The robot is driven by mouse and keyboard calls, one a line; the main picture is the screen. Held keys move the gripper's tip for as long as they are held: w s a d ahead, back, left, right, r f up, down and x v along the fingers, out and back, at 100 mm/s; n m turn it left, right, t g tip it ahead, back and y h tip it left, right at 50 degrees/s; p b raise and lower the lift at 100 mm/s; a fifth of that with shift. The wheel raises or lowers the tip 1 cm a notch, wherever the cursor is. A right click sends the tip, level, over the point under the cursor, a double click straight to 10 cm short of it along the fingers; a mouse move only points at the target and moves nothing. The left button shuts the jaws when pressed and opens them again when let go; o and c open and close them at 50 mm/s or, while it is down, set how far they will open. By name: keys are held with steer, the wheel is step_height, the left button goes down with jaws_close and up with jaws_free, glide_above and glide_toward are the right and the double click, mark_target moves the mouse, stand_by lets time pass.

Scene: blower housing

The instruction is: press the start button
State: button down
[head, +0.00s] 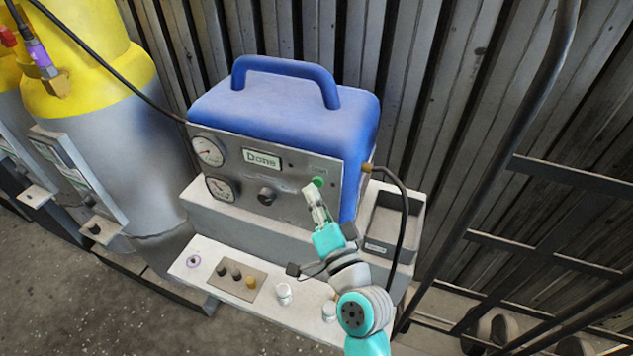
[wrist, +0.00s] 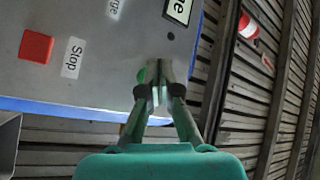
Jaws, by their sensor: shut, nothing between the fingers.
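The blue machine (head: 290,105) has a grey front panel (head: 240,180). A round green button (head: 318,181) sits at the panel's upper right; I take it for the start button. My gripper (head: 310,188) is shut and empty, its tips just below the green button in the head view. In the wrist view the fingertips (wrist: 157,88) cover most of the green button (wrist: 141,76), with only a sliver showing. I cannot tell whether the tips touch it. A red square button (wrist: 36,46) beside a "Stop" label (wrist: 73,58) lies clear of my fingers.
The panel also carries two gauges (head: 209,151), a display reading "Done" (head: 262,160) and a dark knob (head: 267,196). A black hose (head: 405,215) runs down the machine's right side near my arm. Yellow-topped cylinders (head: 90,75) stand left. A ledge with small parts (head: 215,270) lies below.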

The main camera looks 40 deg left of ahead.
steer(key=shift+w, duration=0.15)
stand_by(0.5)
steer(key=shift+w+a, duration=0.1)
steer(key=shift+w, duration=0.2)
stand_by(0.4)
steer(key=shift+s, duration=0.45)
steer(key=shift+s, duration=0.1)
steer(key=shift+s+d, duration=0.25)
steer(key=shift+s, duration=0.7)
steer(key=shift+s+d, duration=0.3)
steer(key=shift+s, duration=0.65)
steer(key=shift+s+d, duration=0.25)
steer(key=shift+s, duration=0.7)
